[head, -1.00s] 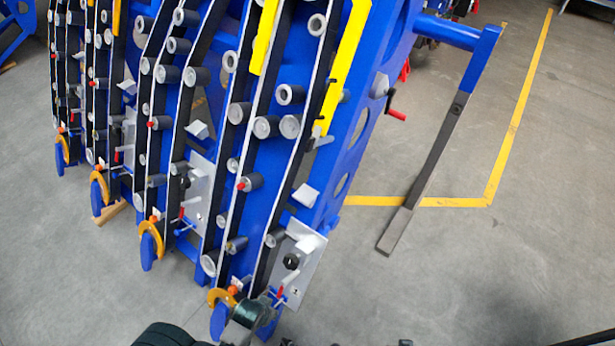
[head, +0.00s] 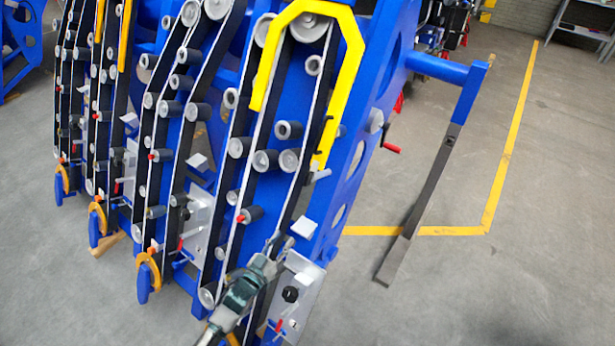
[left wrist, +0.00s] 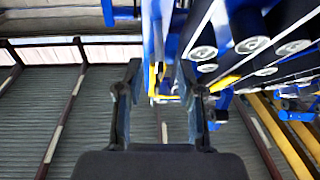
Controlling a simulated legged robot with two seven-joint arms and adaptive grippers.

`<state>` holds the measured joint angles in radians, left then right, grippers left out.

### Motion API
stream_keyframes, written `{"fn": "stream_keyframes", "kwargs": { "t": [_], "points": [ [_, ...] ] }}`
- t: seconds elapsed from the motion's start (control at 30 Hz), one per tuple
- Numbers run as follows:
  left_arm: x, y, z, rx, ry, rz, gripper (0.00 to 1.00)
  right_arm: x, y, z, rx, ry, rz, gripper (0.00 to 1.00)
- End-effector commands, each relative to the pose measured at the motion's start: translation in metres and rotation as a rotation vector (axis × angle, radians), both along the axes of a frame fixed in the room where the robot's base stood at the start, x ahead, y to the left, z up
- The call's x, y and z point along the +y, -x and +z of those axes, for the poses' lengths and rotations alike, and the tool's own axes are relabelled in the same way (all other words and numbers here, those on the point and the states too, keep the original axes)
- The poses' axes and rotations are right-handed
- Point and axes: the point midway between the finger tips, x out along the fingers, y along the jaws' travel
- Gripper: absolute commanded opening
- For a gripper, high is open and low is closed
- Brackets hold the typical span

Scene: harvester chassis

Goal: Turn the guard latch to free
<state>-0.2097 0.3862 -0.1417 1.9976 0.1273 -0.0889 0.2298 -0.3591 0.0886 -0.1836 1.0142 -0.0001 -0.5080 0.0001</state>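The yellow guard (head: 345,40) arches over the top of the nearest blue harvester row. A small grey piece (head: 320,175) sits at its lower right end; it may be the guard latch, but it is too small to tell how it is turned. My left gripper (head: 279,243) is in front of the lower part of this row, below the grey piece and apart from it. In the left wrist view the two fingers of my left gripper (left wrist: 158,70) stand apart with nothing held. A yellow strip (left wrist: 153,80) shows beyond them. My right gripper is out of view.
A grey plate with a black knob (head: 290,294) is just right of my left gripper. A red-handled crank (head: 391,149) sticks out from the blue frame. A dark bar (head: 425,190) hangs at the right. Grey floor (head: 510,290) is clear there.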

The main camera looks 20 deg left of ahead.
Motion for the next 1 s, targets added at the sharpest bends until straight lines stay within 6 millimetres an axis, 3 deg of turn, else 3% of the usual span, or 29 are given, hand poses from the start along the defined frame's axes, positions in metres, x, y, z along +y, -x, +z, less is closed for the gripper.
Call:
{"fn": "stream_keyframes", "kwargs": {
  "t": [0.03,0.13,0.3,0.53,1.0],
  "points": [
    [0.005,-0.007,0.014,-0.075,0.016,-0.016,0.38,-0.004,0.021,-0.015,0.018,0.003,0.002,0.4],
    [0.012,-0.014,0.039,-0.205,0.055,-0.048,0.38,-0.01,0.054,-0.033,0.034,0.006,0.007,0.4],
    [0.018,-0.016,0.061,-0.318,0.086,-0.078,0.38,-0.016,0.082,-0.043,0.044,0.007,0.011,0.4],
    [0.01,-0.04,0.077,-0.337,0.091,-0.083,0.38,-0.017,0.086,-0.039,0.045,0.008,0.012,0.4],
    [-0.024,-0.134,0.118,-0.335,0.09,-0.082,0.38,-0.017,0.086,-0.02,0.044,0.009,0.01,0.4]
  ]
}}
